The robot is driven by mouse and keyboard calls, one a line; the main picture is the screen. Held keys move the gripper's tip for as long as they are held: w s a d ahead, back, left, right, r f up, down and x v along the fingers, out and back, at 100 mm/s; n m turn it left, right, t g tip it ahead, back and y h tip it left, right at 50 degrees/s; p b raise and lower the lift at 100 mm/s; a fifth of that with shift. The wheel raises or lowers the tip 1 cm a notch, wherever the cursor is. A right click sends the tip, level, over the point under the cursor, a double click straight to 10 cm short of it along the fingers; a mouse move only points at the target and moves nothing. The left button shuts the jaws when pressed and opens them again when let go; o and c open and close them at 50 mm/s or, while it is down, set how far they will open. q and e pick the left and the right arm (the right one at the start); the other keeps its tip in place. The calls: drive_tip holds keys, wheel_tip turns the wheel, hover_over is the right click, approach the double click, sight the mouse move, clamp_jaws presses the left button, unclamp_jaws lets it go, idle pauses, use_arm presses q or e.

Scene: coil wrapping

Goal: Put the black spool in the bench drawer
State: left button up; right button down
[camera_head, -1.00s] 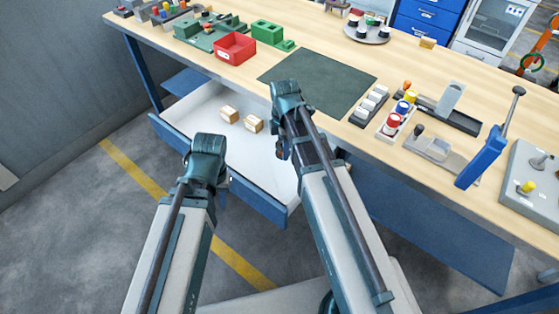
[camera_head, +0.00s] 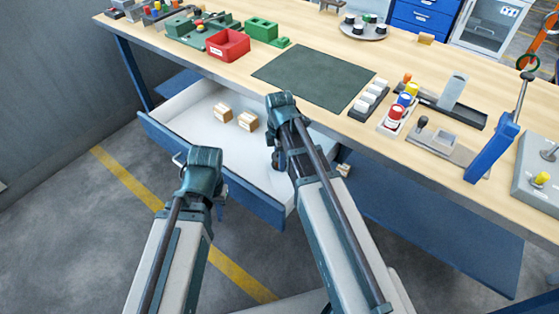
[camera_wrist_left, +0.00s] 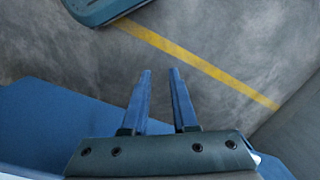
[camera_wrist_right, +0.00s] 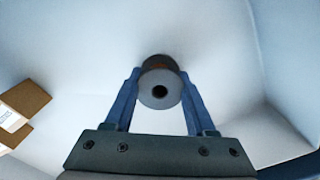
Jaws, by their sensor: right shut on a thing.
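The spool (camera_wrist_right: 159,90) is between the fingers of my right gripper (camera_wrist_right: 160,92), which is shut on it. Its round grey end with a dark centre hole faces the right wrist camera, and a brownish part shows behind. The bench drawer (camera_head: 180,150) is pulled open, with a white inside and a blue front. In the head view my right gripper (camera_head: 278,162) is over the drawer's right part; the spool is hidden there. The right wrist view shows the white drawer floor (camera_wrist_right: 90,45) behind the spool. My left gripper (camera_wrist_left: 160,95) is open and empty, outside the drawer front, above the floor.
Two small cartons (camera_head: 235,117) lie in the drawer, left of my right gripper. The bench top above holds a dark green mat (camera_head: 315,77), a red bin (camera_head: 226,45) and a rack of coloured spools (camera_head: 398,110). The drawer's middle floor looks clear.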

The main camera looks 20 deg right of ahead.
drive_tip(key=shift+f, duration=0.15)
drive_tip(key=shift+c, duration=1.1)
unclamp_jaws()
wheel_tip(320, 180, up, 12)
drive_tip(key=r+p, duration=0.1)
drive_tip(key=p, duration=1.1)
drive_tip(key=s+a+m, duration=0.3)
drive_tip(key=s+m, duration=0.1)
drive_tip(key=s+a+m, duration=0.4)
drive_tip(key=s+m, duration=0.1)
drive_tip(key=s+a+m+h, duration=0.1)
drive_tip(key=s+a+m, duration=0.2)
drive_tip(key=s+m, duration=0.1)
drive_tip(key=shift+s+a+f, duration=0.15)
drive_tip(key=shift+s+f, duration=0.1)
drive_tip(key=shift+s, duration=0.35)
drive_tip(key=shift+s+a+m, duration=0.15)
drive_tip(key=shift+s+m, duration=0.05)
drive_tip(key=shift+m, duration=0.4)
